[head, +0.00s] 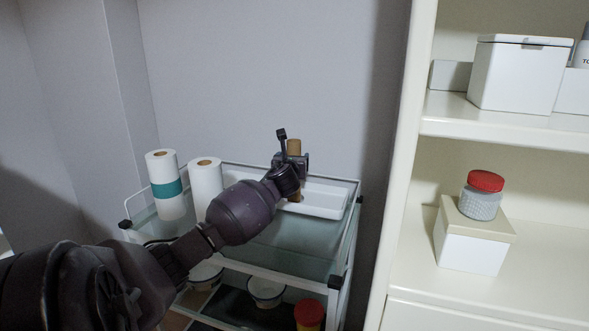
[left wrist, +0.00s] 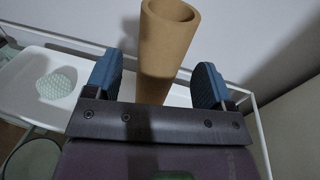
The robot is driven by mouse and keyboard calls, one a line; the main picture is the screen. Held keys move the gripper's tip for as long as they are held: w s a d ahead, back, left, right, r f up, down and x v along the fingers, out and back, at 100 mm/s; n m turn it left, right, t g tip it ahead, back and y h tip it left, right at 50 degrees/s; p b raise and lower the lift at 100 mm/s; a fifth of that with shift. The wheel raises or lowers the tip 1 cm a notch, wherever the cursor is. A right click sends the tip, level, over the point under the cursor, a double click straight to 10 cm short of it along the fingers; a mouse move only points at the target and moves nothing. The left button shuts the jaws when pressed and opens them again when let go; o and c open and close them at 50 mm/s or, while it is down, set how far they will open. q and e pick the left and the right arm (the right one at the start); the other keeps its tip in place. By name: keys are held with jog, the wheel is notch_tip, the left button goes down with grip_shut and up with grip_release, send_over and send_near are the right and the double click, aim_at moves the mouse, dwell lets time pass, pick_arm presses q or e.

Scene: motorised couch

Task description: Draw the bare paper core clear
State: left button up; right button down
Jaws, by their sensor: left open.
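The bare paper core (head: 294,147) is a brown cardboard tube. It stands upright at the back of the cart's top, in or just behind a white tray (head: 325,200). My left gripper (head: 291,162) is at the core, and its hand partly hides it. In the left wrist view the core (left wrist: 168,40) rises between the two blue finger pads of my left gripper (left wrist: 157,78). The fingers are open, one on each side, with visible gaps. The core's lower end is hidden behind the hand. My right gripper is not in view.
Two white paper rolls, one with a teal band (head: 167,188) and one plain (head: 206,182), stand left on the glass-topped cart (head: 276,243). A thin rail edges its top. Bowls (head: 266,290) sit below. A cream shelf unit (head: 402,170) stands to the right.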

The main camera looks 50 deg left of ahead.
pick_arm(q)
jog(key=x, duration=0.2)
jog(key=shift+w+a+f+b, duration=0.15)
jog(key=shift+w+a+b, duration=0.05)
jog(key=shift+b, duration=0.1)
jog(key=shift+w+a, duration=0.1)
jog(key=shift+a, duration=0.05)
jog(key=shift+c, duration=0.4)
jog(key=c, duration=0.9)
jog(key=shift+c, duration=0.2)
jog(key=shift+r, duration=0.2)
